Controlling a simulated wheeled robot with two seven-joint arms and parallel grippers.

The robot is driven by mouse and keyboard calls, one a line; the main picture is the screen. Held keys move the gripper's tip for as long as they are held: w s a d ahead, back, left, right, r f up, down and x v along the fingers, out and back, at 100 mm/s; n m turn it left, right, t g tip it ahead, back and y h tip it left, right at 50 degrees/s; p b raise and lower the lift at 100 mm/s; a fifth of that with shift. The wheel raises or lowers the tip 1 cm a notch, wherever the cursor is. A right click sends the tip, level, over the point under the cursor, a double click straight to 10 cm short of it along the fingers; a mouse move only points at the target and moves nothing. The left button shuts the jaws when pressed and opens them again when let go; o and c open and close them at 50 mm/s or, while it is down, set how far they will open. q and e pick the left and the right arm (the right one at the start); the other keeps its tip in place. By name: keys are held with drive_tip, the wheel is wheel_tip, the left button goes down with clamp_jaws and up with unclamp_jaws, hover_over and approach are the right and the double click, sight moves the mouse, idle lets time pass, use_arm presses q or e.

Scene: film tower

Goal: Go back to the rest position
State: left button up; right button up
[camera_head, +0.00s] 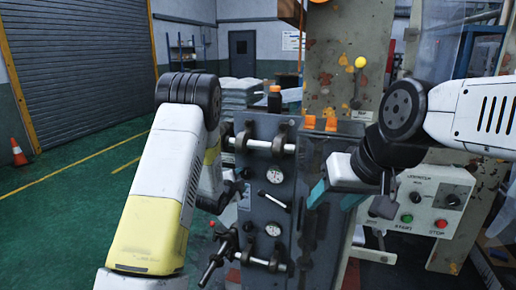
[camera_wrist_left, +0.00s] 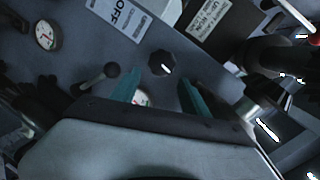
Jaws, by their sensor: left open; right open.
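My left gripper (camera_head: 230,190) is partly hidden behind its own forearm in the head view, in front of the left side of the grey machine panel (camera_head: 262,205). In the left wrist view the two teal fingers of my left gripper (camera_wrist_left: 160,94) are spread apart with nothing held between them. A black knob (camera_wrist_left: 161,63) and part of a gauge (camera_wrist_left: 143,99) show behind the fingers. My right gripper (camera_head: 322,195) is open at the panel's right side, with teal on its finger. I see nothing in it.
The panel carries gauges, levers and a lower handle bar (camera_head: 265,262) close to my grippers. A control box (camera_head: 428,205) with green and red buttons stands at the right, under my right arm. Open green floor (camera_head: 75,215) lies at the left, with an orange cone (camera_head: 18,152).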

use_arm(q)
drive_tip(key=s+a+r+n+g+y, duration=0.1)
drive_tip(key=s+a+r+n+g, duration=0.1)
drive_tip(key=s+a+r+n, duration=0.4)
drive_tip(key=s+a+r+n+g+y, duration=0.15)
drive_tip(key=s+r+n, duration=0.25)
drive_tip(key=s+r, duration=0.45)
drive_tip(key=s+r+n+g, duration=0.2)
drive_tip(key=s+n, duration=0.1)
drive_tip(key=s, duration=1.1)
drive_tip(key=s+r+n+g, duration=0.3)
drive_tip(key=s, duration=1)
drive_tip(key=shift+s+n, duration=0.3)
drive_tip(key=shift+s, duration=0.05)
drive_tip(key=shift+w+d+r, duration=0.1)
